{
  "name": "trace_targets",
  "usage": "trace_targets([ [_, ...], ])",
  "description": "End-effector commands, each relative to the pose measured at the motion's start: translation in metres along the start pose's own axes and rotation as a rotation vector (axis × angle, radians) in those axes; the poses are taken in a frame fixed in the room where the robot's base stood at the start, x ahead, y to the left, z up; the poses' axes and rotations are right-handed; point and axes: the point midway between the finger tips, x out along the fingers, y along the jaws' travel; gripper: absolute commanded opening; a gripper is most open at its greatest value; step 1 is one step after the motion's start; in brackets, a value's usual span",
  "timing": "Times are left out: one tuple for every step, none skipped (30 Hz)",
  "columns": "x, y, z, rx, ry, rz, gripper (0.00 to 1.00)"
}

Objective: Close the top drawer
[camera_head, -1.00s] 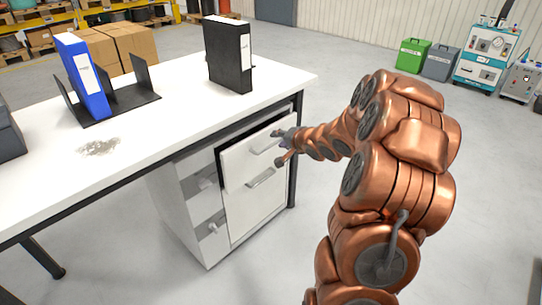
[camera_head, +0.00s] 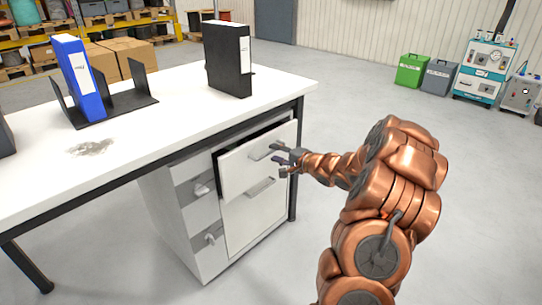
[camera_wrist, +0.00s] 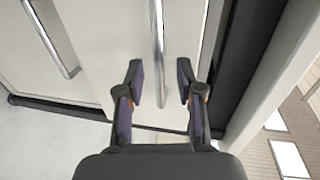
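The white cabinet (camera_head: 190,225) stands under the desk. Its top drawer (camera_head: 236,170) on the right side sticks out, with a dark gap above its front. The drawer has a metal bar handle (camera_head: 262,154). My gripper (camera_head: 281,161) is at the right part of this drawer front, by the handle. In the wrist view, the two fingers of my gripper (camera_wrist: 160,82) are apart, with a bar handle (camera_wrist: 158,45) showing between them. I cannot tell whether they touch it or the drawer front.
A lower front with its own handle (camera_head: 261,188) is below. The desk (camera_head: 180,105) overhangs the cabinet, and its black leg (camera_head: 292,195) stands close on the right. A black binder (camera_head: 228,60) stands on top.

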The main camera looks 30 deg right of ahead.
Motion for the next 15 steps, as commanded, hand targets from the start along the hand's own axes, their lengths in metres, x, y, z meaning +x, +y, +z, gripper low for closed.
trace_targets([
  [0.007,0.002,0.001,-0.002,-0.002,0.0,0.36],
  [0.01,0.003,0.001,-0.002,-0.001,0.001,0.36],
  [0.014,0.003,0.001,-0.002,-0.002,0.002,0.36],
  [0.017,0.003,0.001,-0.001,-0.002,0.003,0.36],
  [0.019,0.003,0.001,-0.001,-0.001,0.003,0.36],
  [0.022,0.003,0.001,0.0,-0.001,0.003,0.36],
  [0.023,0.003,0.001,0.0,-0.001,0.003,0.36],
  [0.025,0.002,0.001,0.0,-0.001,0.003,0.36],
  [0.026,0.002,0.001,0.0,-0.001,0.003,0.36],
  [0.027,0.002,0.001,0.0,-0.001,0.003,0.36],
  [0.028,0.002,0.001,0.0,0.0,0.003,0.36],
  [0.029,0.001,0.001,0.0,0.0,0.003,0.36],
  [0.029,0.001,0.001,0.001,0.0,0.003,0.36],
  [0.029,0.001,0.0,0.0,0.0,0.003,0.36],
  [0.029,0.001,0.0,0.001,0.001,0.003,0.36],
])
